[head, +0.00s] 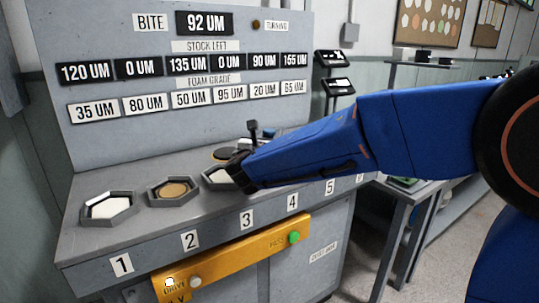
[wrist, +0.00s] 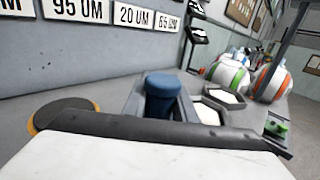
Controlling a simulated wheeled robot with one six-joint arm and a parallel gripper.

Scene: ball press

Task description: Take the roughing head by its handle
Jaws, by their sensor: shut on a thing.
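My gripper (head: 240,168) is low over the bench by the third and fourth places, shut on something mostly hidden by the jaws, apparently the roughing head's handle. A dark upright stem with a wider top (head: 253,131) rises right behind the jaws; I cannot tell if it is part of the held thing. A dark disc with an orange rim (head: 224,154) lies behind the gripper and shows at the left in the wrist view (wrist: 65,112). A blue cylinder (wrist: 163,92) stands beyond the gripper.
Hexagonal trays stand along the bench: the first (head: 108,208) holds white material, the second (head: 174,191) tan. A yellow bar (head: 235,255) with buttons runs along the front. The sign panel (head: 185,75) rises behind. Striped balls (wrist: 228,74) stand further right.

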